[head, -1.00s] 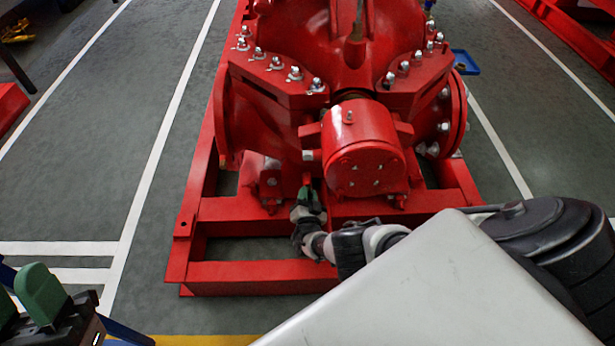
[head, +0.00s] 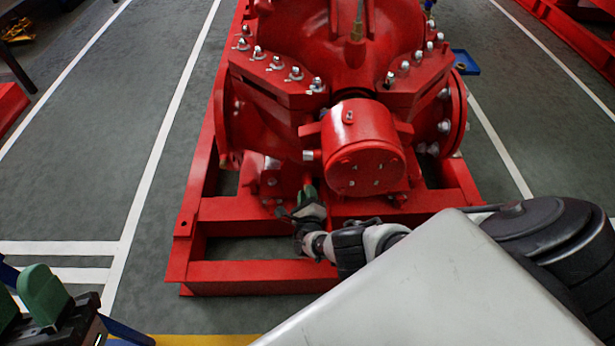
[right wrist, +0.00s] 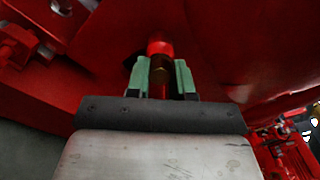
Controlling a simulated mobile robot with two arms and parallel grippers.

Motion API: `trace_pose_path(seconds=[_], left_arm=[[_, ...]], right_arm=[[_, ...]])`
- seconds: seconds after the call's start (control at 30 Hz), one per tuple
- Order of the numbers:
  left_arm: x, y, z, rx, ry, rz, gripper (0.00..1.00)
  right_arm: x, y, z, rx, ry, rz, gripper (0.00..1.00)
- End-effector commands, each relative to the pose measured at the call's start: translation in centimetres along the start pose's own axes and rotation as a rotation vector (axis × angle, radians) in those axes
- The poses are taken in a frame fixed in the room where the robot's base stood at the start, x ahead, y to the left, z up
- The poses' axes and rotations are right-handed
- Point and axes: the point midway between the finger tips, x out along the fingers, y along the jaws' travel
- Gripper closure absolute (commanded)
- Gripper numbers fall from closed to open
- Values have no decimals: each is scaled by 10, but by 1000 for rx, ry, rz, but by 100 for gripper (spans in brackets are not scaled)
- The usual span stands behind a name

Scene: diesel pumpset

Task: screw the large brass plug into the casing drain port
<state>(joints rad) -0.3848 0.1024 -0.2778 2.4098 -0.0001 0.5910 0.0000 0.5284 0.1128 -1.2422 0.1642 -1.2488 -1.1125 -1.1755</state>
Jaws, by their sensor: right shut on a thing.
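The red pump casing (head: 365,150) fills the middle of the head view. My right gripper (head: 308,190) is low at the front of the casing, left of the red cylindrical housing. The plug lines up with a short red round boss (right wrist: 160,47), which looks like the drain port. I cannot tell how deep the plug sits, as the fingers hide its sides. My left gripper (head: 24,300) is at the bottom left, its green fingers apart and empty.
The red base frame (head: 290,272) runs below and around the casing, close to my right wrist. A bolted flange (head: 455,115) stands at the right. A blue tray (head: 466,62) lies behind it.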

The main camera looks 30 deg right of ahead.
Motion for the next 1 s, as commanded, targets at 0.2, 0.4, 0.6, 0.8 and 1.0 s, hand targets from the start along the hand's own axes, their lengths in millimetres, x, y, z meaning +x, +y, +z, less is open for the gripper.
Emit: trace_pose_path(seconds=[0.2,0.4,0.6,0.8,1.0], left_arm=[[2,0,-1,1,8,2,57],[3,0,-1,2,13,3,57],[2,0,-2,2,17,3,57],[2,0,-3,2,24,3,57],[1,0,-2,1,20,2,57]], right_arm=[[0,0,-1,277,3,2,100],[0,1,-1,285,4,3,100],[0,1,-2,285,4,4,100],[0,1,-2,284,5,4,100],[0,1,-2,504,5,4,100]])
